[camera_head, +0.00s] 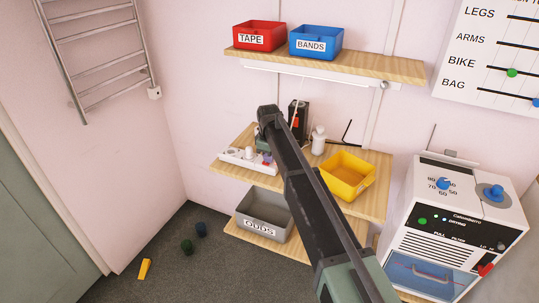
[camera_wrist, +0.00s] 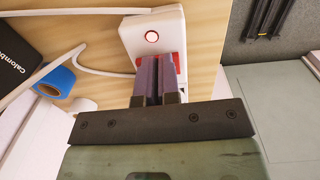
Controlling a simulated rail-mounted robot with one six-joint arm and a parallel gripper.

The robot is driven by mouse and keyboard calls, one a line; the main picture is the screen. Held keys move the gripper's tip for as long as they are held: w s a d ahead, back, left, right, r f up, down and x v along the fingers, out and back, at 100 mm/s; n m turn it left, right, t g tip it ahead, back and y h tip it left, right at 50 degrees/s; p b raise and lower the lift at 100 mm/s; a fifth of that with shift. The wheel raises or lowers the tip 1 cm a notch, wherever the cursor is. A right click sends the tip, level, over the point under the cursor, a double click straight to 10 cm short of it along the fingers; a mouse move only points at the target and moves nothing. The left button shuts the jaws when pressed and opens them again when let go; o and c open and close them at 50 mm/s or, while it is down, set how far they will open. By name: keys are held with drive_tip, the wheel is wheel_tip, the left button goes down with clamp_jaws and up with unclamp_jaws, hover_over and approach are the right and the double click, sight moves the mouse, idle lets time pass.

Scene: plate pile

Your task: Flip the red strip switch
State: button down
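The white power strip (camera_head: 238,160) lies on the middle shelf, with white plugs on it. In the wrist view one end of the strip (camera_wrist: 175,22) shows a round red-ringed button or lamp (camera_wrist: 152,35). Below it, the red strip switch (camera_wrist: 176,60) shows in part at both sides of my fingers. My gripper (camera_wrist: 158,62) has its two purple fingers side by side with almost no gap, with nothing seen between them. The fingertips are over the switch; I cannot tell whether they touch it. In the head view my gripper (camera_head: 265,158) is at the strip's right end, partly hidden by my arm.
A black box (camera_head: 298,112), a white bottle (camera_head: 318,140) and a yellow bin (camera_head: 346,176) stand on the same shelf. A blue roll (camera_wrist: 54,80) and white cables (camera_wrist: 95,72) are beside the strip. A grey bin (camera_head: 262,214) is below.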

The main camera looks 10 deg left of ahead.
drive_tip(key=shift+s, duration=0.15)
drive_tip(key=shift+r+p, duration=0.25)
drive_tip(key=shift+p, duration=0.25)
wheel_tip(320, 180, up, 14)
drive_tip(key=p, duration=1.3)
drive_tip(key=shift+s+f+p, duration=0.15)
drive_tip(key=shift+f+p, duration=0.05)
drive_tip(key=shift+p, duration=0.15)
drive_tip(key=shift+a, duration=0.1)
